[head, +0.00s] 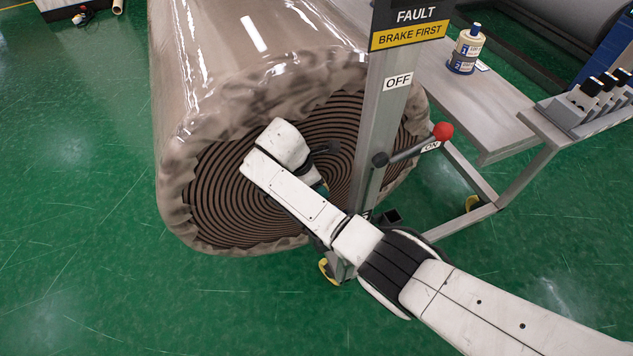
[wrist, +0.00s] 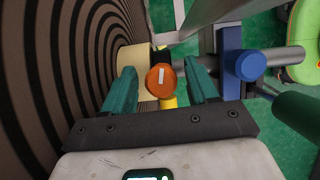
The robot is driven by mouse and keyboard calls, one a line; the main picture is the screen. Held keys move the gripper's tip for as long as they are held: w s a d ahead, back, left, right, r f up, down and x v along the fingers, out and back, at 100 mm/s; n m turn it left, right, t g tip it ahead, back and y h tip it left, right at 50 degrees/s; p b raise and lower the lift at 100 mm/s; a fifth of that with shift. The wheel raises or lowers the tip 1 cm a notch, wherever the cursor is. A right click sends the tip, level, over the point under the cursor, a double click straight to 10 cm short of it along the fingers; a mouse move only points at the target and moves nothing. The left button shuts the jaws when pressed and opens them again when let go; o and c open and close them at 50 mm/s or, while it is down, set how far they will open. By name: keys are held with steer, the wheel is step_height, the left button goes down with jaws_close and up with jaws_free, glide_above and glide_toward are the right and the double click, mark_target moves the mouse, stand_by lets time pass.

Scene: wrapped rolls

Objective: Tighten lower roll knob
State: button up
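In the wrist view an orange round knob (wrist: 160,81) with a white line on its face shows between the two teal fingers of my gripper (wrist: 160,76). My gripper is open, with a gap on each side of the knob. I cannot tell how deep the fingers reach along it. A pale tan cylinder (wrist: 134,58) lies behind the knob against the roll's end. The large wrapped roll (head: 225,200) with dark spiral rings fills the head view's middle. There, my arm hides the knob, and only a bit of teal finger shows.
A grey post (head: 376,130) with a red-tipped lever (head: 442,131) at ON stands right of my wrist. In the wrist view a blue round knob (wrist: 250,66) and metal bars are close on the right. A bench (head: 490,110) holds a labelled container (head: 466,50).

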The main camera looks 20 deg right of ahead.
steer(key=v, duration=1)
steer(key=shift+r, duration=0.35)
